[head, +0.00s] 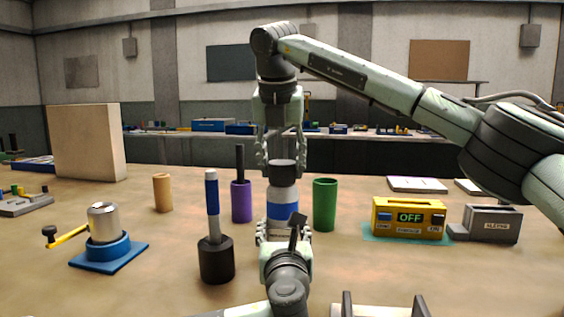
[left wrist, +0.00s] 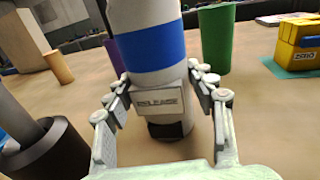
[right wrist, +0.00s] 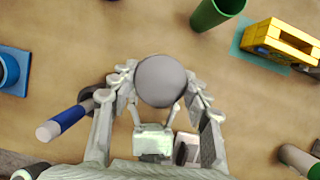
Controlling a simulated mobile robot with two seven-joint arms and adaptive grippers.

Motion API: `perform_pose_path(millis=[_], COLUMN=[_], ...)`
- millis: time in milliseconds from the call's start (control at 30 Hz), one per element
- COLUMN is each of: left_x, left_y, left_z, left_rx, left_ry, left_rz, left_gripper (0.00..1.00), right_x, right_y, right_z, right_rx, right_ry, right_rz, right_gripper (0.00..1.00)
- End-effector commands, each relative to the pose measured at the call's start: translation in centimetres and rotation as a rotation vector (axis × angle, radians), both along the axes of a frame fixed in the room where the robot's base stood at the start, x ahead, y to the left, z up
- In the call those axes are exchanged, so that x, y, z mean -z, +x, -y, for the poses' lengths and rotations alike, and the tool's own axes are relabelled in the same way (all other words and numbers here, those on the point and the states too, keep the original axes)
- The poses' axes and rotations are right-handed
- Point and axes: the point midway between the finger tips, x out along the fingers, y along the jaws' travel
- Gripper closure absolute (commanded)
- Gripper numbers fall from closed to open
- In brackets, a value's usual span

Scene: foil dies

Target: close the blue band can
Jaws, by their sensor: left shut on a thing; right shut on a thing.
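The blue band can (head: 283,211) stands upright in the middle of the table, white with a blue band. It also shows in the left wrist view (left wrist: 150,48), with a plate marked RELEASE low on its side. My left gripper (head: 284,234) is shut around its lower part from the near side. A dark grey lid (head: 283,173) is at the top of the can; its round top shows in the right wrist view (right wrist: 161,80). My right gripper (head: 282,168) points down from above and is shut on the lid. Whether lid and can are fully joined I cannot tell.
A purple cylinder (head: 241,203) and a green cylinder (head: 324,205) flank the can closely. A blue-handled tool in a black holder (head: 216,260) is at near left.

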Motion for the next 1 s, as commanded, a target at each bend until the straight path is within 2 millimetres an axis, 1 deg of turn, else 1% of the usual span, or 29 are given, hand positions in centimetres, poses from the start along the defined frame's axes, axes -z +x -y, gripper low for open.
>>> perform_pose_path(millis=[267, 300, 500, 833, 933, 1000], left_x=[0.0, 0.0, 0.0, 0.0, 0.0, 0.0], left_y=[0.0, 0.0, 0.0, 0.0, 0.0, 0.0], left_z=[0.0, 0.0, 0.0, 0.0, 0.0, 0.0], left_rx=[0.000, 0.000, 0.000, 0.000, 0.000, 0.000], left_ry=[0.000, 0.000, 0.000, 0.000, 0.000, 0.000], left_rz=[0.000, 0.000, 0.000, 0.000, 0.000, -0.001], left_gripper=[0.97, 0.97, 0.97, 0.97, 0.97, 0.97], right_x=[0.6, 0.6, 0.6, 0.3, -0.6, -1.7], right_y=[0.0, 0.0, 0.0, -0.1, -0.4, -0.9], right_z=[0.0, 0.0, 0.0, 0.0, -0.1, -0.1], right_rx=[0.001, 0.001, 0.001, 0.001, 0.001, 0.001], right_ry=[0.000, 0.000, 0.000, 0.000, 0.001, 0.001], right_rz=[0.000, 0.000, 0.000, 0.001, 0.003, 0.004], right_gripper=[0.66, 0.52, 0.29, 0.29, 0.29, 0.29])
